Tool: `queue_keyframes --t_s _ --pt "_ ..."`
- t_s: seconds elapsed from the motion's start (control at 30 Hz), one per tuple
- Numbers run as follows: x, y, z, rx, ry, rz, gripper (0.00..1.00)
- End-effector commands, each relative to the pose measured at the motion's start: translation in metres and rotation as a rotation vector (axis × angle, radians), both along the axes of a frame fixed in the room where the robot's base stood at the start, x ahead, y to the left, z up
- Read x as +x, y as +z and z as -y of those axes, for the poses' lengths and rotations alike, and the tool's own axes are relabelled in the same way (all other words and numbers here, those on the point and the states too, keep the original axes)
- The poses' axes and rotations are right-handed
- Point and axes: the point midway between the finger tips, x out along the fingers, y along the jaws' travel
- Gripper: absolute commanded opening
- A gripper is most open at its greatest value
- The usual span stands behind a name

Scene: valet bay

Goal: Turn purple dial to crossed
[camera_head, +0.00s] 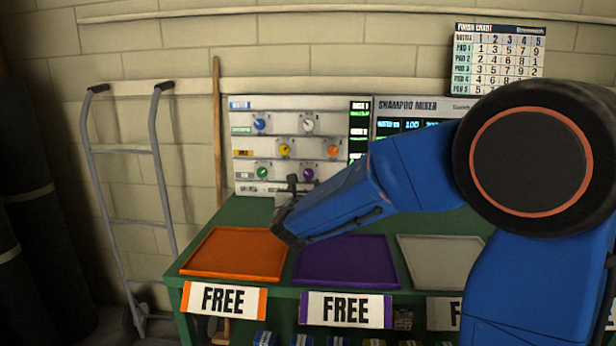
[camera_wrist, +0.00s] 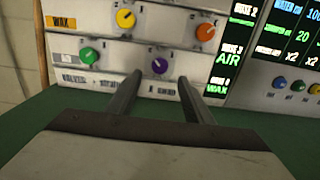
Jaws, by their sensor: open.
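The purple dial (camera_head: 308,174) is on the bottom row of the white control panel (camera_head: 240,147), at the right of the green dial (camera_head: 262,172). In the wrist view the purple dial (camera_wrist: 159,66) shows between and beyond my two fingers, with a pale pointer mark on its face. I cannot read which way the mark points. My gripper (camera_wrist: 160,85) is open and empty, facing the panel, apart from the dial. In the head view my gripper (camera_head: 291,190) is in front of the panel's lower part, just left of the purple dial.
Yellow (camera_wrist: 125,18) and orange (camera_wrist: 205,32) dials sit above the purple one. The shampoo mixer panel (camera_wrist: 292,80) with small buttons stands at the right. Orange (camera_head: 235,254), purple (camera_head: 345,262) and grey (camera_head: 440,250) trays lie on the green bench (camera_head: 240,212). A hand truck (camera_head: 125,152) leans at the left.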

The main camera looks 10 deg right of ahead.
Motion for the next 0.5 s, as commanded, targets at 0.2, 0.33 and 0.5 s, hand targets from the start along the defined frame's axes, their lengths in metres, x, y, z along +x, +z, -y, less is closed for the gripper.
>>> queue_keyframes --t_s 0.2,0.33,0.5 --pt "0.038 -0.001 0.013 0.0 -0.003 -0.001 0.47" --pt "0.059 0.0 0.02 0.0 -0.003 0.0 0.47" --pt "0.08 0.0 0.027 0.001 -0.002 0.0 0.47"
